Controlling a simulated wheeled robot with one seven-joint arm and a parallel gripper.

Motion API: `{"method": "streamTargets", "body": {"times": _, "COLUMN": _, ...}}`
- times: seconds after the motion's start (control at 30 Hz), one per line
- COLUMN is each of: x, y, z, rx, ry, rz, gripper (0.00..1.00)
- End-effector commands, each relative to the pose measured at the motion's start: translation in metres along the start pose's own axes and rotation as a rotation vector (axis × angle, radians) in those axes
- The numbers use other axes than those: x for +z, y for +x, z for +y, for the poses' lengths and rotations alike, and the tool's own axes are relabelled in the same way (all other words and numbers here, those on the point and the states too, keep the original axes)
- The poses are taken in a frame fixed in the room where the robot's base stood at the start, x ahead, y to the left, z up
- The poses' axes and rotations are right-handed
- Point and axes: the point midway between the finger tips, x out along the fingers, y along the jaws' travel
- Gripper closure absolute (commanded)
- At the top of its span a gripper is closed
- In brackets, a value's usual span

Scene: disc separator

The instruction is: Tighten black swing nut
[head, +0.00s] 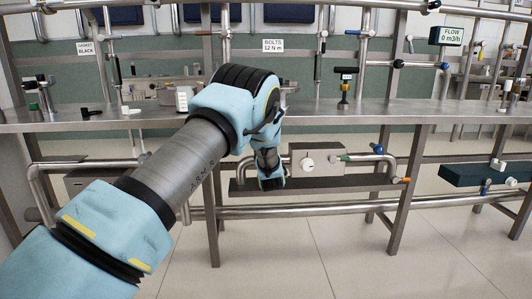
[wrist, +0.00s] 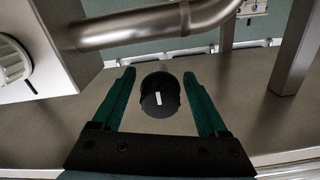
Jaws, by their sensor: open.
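A black round nut with a short white mark on its face (wrist: 158,100) shows in the middle of the wrist view. It looks like the black swing nut. My gripper (wrist: 159,74) has its two green fingers spread, one on each side of the nut. A gap shows between the nut and each finger, so neither appears to touch it. In the head view my forearm and wrist reach down below the bench, in front of the lower pipework, and hide the nut there.
A steel housing with a white dial (wrist: 12,62) stands at the left, and a bent steel pipe (wrist: 150,27) runs above. The same housing (head: 318,161) shows in the head view. The steel bench (head: 400,112) lies above, with a post (head: 405,190) to the right.

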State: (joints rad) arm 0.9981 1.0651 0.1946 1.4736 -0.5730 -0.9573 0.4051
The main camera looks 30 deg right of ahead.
Motion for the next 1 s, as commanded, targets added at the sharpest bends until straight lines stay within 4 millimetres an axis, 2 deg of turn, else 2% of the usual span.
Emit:
{"method": "streamTargets", "body": {"times": 0.17, "x": -0.001, "y": -0.004, "z": 0.000, "rx": 0.000, "ry": -0.001, "rz": 0.000, "gripper": 0.24}}
{"method": "streamTargets", "body": {"times": 0.27, "x": -0.002, "y": -0.015, "z": 0.001, "rx": 0.001, "ry": -0.001, "rz": 0.000, "gripper": 0.24}}
{"method": "streamTargets", "body": {"times": 0.5, "x": -0.001, "y": -0.062, "z": 0.001, "rx": 0.002, "ry": 0.001, "rz": -0.002, "gripper": 0.24}}
{"method": "streamTargets", "body": {"times": 0.7, "x": -0.001, "y": -0.094, "z": 0.001, "rx": 0.001, "ry": 0.000, "rz": -0.001, "gripper": 0.24}}
{"method": "streamTargets", "body": {"times": 0.83, "x": 0.000, "y": -0.105, "z": 0.000, "rx": 0.000, "ry": 0.000, "rz": -0.001, "gripper": 0.24}}
{"method": "streamTargets", "body": {"times": 1.0, "x": 0.000, "y": -0.109, "z": 0.000, "rx": 0.000, "ry": 0.000, "rz": 0.000, "gripper": 0.24}}
